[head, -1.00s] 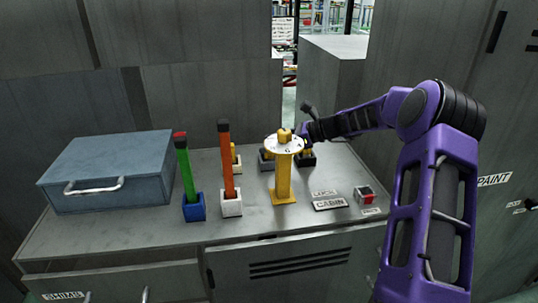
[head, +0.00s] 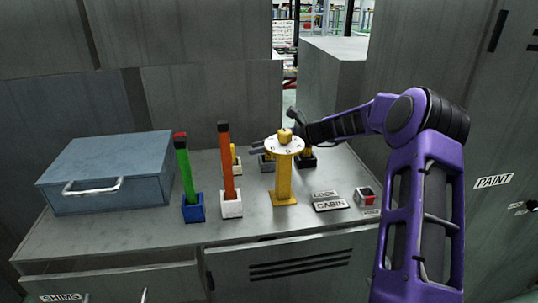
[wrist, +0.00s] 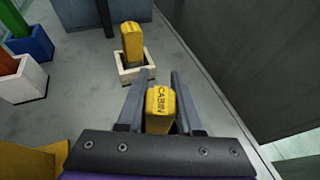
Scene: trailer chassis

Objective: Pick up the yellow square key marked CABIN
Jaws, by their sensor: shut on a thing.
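In the wrist view, a yellow key (wrist: 161,108) with CABIN on its top sits between the two fingers of my gripper (wrist: 154,85), which is shut on it. Its lower end is hidden by my gripper. In the head view, the fingertips of my gripper (head: 256,148) stick out to the left behind the round white disc on the yellow stand, which hides the held key. Ahead of the fingers, another yellow key (wrist: 132,42) stands in a white block (wrist: 135,72); its lettering is too small to read surely. It also shows in the head view (head: 234,155).
A yellow stand (head: 284,180) with a white disc (head: 285,147) is in front of my gripper. Green (head: 184,172) and orange (head: 227,165) sticks stand in blocks to the left. A blue case (head: 110,170) lies at far left. A CABIN plate (head: 330,205) lies at front right.

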